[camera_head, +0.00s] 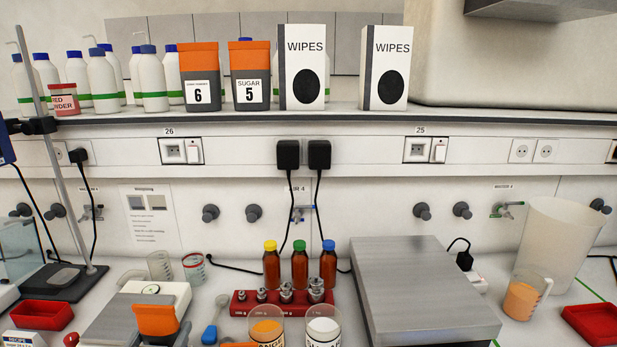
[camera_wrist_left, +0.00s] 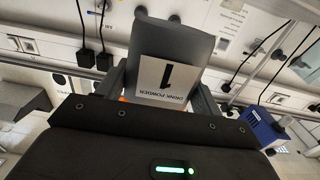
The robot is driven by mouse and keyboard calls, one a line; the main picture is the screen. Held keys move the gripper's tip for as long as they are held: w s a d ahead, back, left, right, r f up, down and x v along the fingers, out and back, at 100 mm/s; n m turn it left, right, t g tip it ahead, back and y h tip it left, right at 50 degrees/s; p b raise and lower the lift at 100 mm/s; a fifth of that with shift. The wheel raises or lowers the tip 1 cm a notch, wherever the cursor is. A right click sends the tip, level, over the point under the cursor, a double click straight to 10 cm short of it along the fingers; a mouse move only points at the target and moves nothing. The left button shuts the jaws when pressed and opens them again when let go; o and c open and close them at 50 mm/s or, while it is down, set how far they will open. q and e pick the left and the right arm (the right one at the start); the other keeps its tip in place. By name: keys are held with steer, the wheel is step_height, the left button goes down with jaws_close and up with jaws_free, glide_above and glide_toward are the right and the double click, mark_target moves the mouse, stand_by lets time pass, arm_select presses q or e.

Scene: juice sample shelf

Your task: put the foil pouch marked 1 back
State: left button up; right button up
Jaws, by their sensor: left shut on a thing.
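The foil pouch marked 1 (camera_wrist_left: 172,62) is grey, with a white label reading DRINK POWDER 1 that appears upside down in the left wrist view. My left gripper (camera_wrist_left: 163,84) is shut on it, one finger on each side. A little orange shows between the fingers, by the gripper body. In the head view I cannot make out this label or a clear gripper. An orange-and-grey item (camera_head: 156,320) stands at the bottom left, its marking not visible. My right gripper is not in view.
The upper shelf (camera_head: 230,114) holds pouch 6 (camera_head: 200,78), pouch 5 (camera_head: 250,75), two wipes boxes (camera_head: 302,68) and several white bottles (camera_head: 152,80). A metal stand rod (camera_head: 48,150) rises at left; bottles (camera_head: 299,265) stand below.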

arm_select(q)
steer(key=d, duration=0.1)
steer(key=d+f, duration=0.1)
steer(key=d, duration=0.1)
steer(key=d+f, duration=0.1)
steer(key=d, duration=0.1)
steer(key=shift+s+d+f+b, duration=0.2)
steer(key=shift+s+f+b, duration=0.1)
steer(key=shift+b, duration=0.1)
steer(key=shift+r, duration=0.2)
steer(key=a+r+p, duration=0.1)
steer(key=a+r, duration=0.3)
steer(key=a, duration=0.3)
steer(key=a+r+p, duration=0.1)
steer(key=a+r, duration=0.4)
steer(key=a, duration=0.3)
steer(key=shift+w+r, duration=0.3)
steer(key=shift+w, duration=0.1)
steer(key=shift+a, duration=0.1)
